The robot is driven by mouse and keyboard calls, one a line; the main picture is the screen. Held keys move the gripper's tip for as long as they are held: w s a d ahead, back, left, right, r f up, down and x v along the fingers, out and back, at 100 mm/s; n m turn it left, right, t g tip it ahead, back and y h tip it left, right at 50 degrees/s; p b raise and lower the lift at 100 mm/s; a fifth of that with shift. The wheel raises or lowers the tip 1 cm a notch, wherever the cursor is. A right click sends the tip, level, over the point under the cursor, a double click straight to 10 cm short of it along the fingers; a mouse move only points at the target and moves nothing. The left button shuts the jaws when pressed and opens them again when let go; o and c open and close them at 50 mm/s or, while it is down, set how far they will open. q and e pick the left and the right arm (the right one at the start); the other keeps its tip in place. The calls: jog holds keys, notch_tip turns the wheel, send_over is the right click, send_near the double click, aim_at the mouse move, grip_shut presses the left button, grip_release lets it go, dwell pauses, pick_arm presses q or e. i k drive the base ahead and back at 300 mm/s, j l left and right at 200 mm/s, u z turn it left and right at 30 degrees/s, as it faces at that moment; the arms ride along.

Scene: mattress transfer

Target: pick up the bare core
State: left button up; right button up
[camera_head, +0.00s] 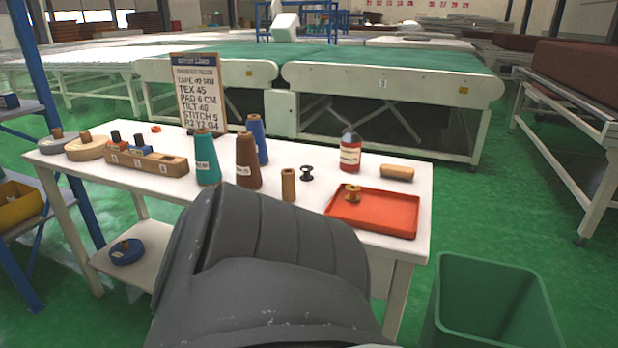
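A small plain tan cylinder (289,185), which looks like the bare core, stands upright near the front edge of the white table (290,221). No thread shows on it. It is right of a brown thread cone (247,162) and left of a small black spool (307,173). A large dark grey link of my arm fills the bottom middle of the view, in front of the table. It hides part of the front edge. Neither gripper's fingers show.
Teal (207,160) and blue (258,142) cones stand near the brown one. A green bin (495,315) is at lower right.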

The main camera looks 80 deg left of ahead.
aim_at(288, 175)
jog(key=k+j+z, duration=0.1)
jog(key=k+j, duration=0.6)
jog(key=j, duration=0.15)
